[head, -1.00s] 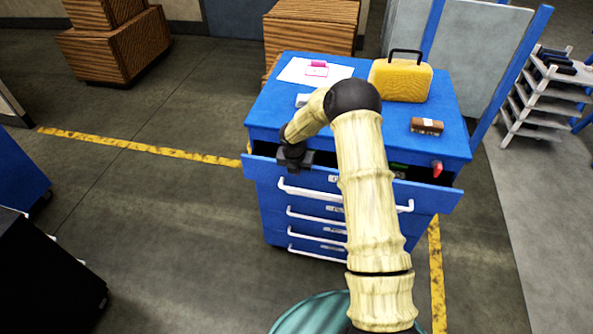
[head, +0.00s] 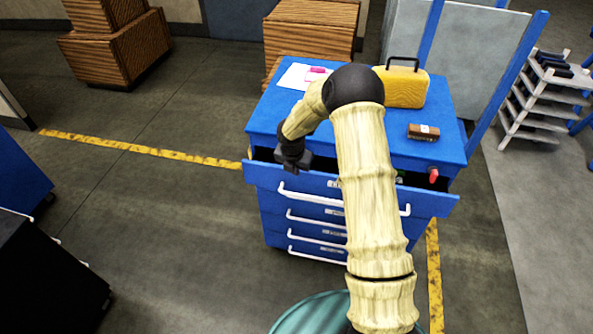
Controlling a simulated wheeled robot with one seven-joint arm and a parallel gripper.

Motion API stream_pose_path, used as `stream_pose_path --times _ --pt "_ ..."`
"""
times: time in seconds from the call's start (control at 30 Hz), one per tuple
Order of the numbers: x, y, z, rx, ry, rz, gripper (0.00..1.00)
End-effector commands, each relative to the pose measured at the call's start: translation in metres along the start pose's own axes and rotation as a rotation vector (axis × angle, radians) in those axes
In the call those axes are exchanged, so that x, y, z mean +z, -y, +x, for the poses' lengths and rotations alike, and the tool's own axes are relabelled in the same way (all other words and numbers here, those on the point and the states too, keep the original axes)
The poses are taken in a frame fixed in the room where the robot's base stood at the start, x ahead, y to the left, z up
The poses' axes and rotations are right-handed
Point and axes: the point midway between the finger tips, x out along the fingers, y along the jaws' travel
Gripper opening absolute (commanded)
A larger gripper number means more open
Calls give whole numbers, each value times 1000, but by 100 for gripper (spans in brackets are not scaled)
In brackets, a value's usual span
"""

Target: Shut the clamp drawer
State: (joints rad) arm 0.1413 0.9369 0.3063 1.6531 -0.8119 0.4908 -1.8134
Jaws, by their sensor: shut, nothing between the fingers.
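The clamp drawer (head: 266,176) is the top drawer of the blue tool cabinet (head: 432,153) and stands partly open, with a dark gap behind its front. Its white handle (head: 310,196) runs across the front, partly hidden by my arm. A red-handled item (head: 433,176) and a bit of green show inside the drawer at the right; the rest of the inside is hidden. My gripper (head: 294,169) is shut and empty, pointing down at the left part of the drawer's front edge. I cannot tell whether it touches the drawer.
On the cabinet top are a yellow case (head: 404,88), a brown block (head: 423,132) and a paper with a pink item (head: 317,73). Several closed drawers lie below. Wooden crates (head: 312,30) stand behind.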

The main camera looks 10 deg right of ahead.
Motion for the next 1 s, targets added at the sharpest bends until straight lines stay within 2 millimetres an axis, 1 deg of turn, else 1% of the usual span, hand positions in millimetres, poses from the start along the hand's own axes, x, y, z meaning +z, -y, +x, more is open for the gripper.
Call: stream_pose_path --times 0.03,0.17,0.2,0.27,0.4,0.47,0.6,0.67,0.7,0.8,0.9,1.0 --pt "-4 5 -12 -2 1 82 0" --pt "-22 22 -48 -8 -7 385 0" --pt "-29 28 -59 -10 -10 492 0" --pt "-39 39 -76 -14 -13 654 0" --pt "-66 64 -111 -17 -21 1041 0" --pt "-78 76 -125 -18 -25 1211 0" --pt "-110 104 -154 -13 -41 1615 0" --pt "-125 116 -164 -12 -52 1790 0" --pt "-135 125 -171 -10 -60 1910 0" --pt "-160 143 -184 -7 -87 2186 0" --pt "-179 156 -191 -11 -113 2397 0" --pt "-189 163 -195 -14 -131 2518 0"
